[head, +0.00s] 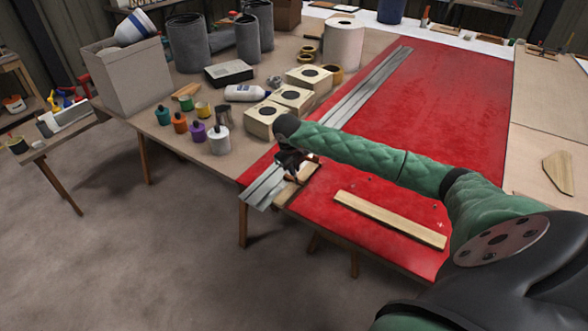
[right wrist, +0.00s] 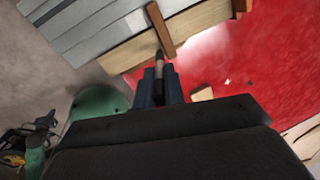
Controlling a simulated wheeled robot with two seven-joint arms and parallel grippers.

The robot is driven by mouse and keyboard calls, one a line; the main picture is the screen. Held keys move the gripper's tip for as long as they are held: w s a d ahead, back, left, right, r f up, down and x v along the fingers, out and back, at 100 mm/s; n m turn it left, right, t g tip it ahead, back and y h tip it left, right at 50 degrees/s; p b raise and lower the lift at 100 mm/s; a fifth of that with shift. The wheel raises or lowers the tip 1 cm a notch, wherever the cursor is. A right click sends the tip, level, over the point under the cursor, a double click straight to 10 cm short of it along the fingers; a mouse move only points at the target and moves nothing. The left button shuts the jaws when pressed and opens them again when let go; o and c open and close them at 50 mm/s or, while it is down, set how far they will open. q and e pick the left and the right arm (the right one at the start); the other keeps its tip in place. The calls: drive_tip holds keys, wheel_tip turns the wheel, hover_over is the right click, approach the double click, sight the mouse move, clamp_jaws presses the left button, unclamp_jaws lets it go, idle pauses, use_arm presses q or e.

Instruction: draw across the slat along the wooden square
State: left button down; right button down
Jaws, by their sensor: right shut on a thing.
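My right gripper (head: 292,172) is over the near left end of the red table. In the right wrist view its fingers (right wrist: 160,84) are shut on a slim dark pen-like marker (right wrist: 158,66). The marker points at a pale wooden piece (right wrist: 128,55) and a brown bar (right wrist: 160,28) lying across it; these seem to be the wooden square, but I cannot tell its parts surely. Contact of the tip is unclear. Grey slats (head: 352,95) lie side by side along the table's left edge, and show beside the pale wood (right wrist: 80,32). My left gripper is not in view.
A loose pale wooden strip (head: 390,219) lies on the red tabletop (head: 440,110). The red top's far part is clear.

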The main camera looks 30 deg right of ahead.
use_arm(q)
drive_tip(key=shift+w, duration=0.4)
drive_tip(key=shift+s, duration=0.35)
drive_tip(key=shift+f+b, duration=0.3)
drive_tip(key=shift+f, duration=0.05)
use_arm(e)
drive_tip(key=shift+f, duration=0.35)
use_arm(q)
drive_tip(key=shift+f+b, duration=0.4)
drive_tip(key=shift+b, duration=0.05)
idle(1.4)
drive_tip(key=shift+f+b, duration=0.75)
use_arm(e)
drive_tip(key=shift+w+a, duration=0.2)
drive_tip(key=shift+w, duration=0.3)
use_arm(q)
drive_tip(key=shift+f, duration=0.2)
use_arm(e)
drive_tip(key=shift+w+a, duration=0.1)
